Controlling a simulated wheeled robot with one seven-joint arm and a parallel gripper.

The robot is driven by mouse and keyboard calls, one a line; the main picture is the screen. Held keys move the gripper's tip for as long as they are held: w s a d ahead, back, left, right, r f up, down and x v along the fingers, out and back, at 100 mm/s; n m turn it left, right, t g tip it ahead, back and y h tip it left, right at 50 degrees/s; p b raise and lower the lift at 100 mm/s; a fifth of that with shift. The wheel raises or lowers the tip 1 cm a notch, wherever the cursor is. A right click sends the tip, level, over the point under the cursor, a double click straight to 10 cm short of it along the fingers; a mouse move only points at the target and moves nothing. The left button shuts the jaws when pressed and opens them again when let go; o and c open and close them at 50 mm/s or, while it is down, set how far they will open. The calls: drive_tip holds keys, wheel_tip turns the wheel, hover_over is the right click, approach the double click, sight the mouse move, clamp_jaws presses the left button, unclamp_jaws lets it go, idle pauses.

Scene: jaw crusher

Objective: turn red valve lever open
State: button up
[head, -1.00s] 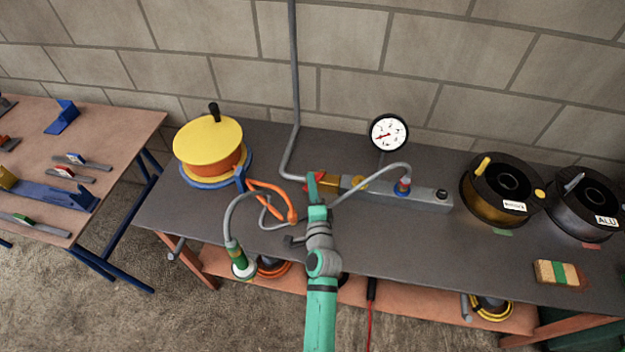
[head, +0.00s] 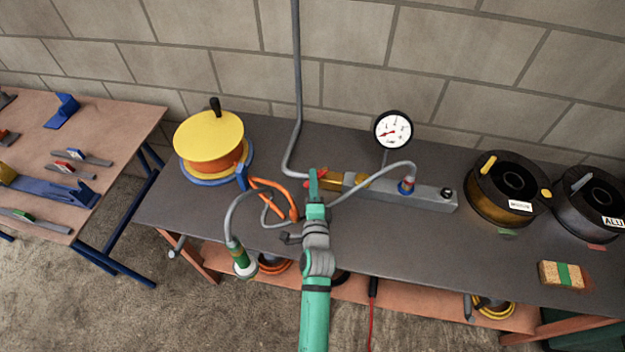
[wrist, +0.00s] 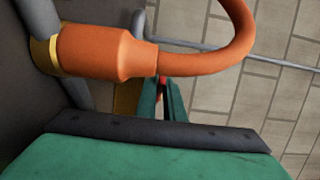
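The red valve lever (head: 321,173) is at the left end of the grey manifold bar, beside its brass fitting (head: 347,179). My gripper (head: 314,186) is at the lever and hides part of it in the head view. In the wrist view, the two green fingers of my gripper (wrist: 163,98) stand close together with a narrow gap. A small red piece of the lever (wrist: 162,82) shows at their far end. Whether the fingers press on it cannot be seen. An orange hose fitting (wrist: 100,52) partly blocks the wrist view.
An orange hose loop (head: 285,190) and a grey hose (head: 232,212) lie just left of my gripper. A pressure gauge (head: 393,130) stands behind the manifold bar (head: 430,192). A yellow-topped reel (head: 208,135) is at left, dark spools (head: 505,185) at right. The front right bench is mostly clear.

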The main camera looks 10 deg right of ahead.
idle(0.3)
drive_tip(key=s, duration=0.3)
drive_tip(key=s+a, duration=0.1)
drive_tip(key=s, duration=0.6)
drive_tip(key=shift+s+a, duration=0.2)
drive_tip(key=shift+s, duration=0.15)
